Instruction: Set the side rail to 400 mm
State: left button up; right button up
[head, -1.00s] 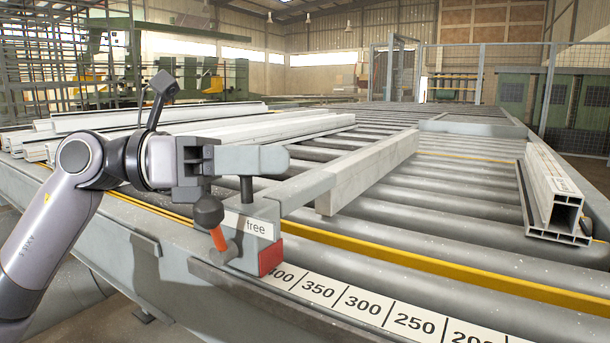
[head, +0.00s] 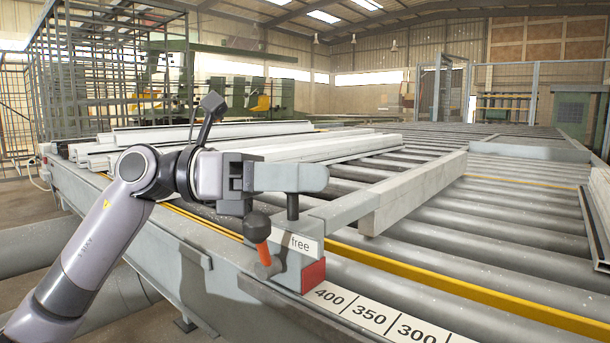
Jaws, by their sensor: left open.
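The side rail (head: 418,190), a pale beam, lies over the rollers and joins a grey carriage (head: 285,262) by a bracket arm. The carriage sits on the bench's near edge. Its label reads "free", and its red pointer block (head: 313,275) is at the left of the 400 mark on the scale (head: 368,318). My right gripper is not in view.
Pale profiles (head: 300,147) lie stacked on the bench behind my left arm. Another profile (head: 597,215) lies at the right edge. The rollers between the side rail and that profile are clear. A yellow strip (head: 440,280) runs along the near side.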

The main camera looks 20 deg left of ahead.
pick_arm(q)
jog(key=v, duration=0.7)
jog(key=shift+b, duration=0.4)
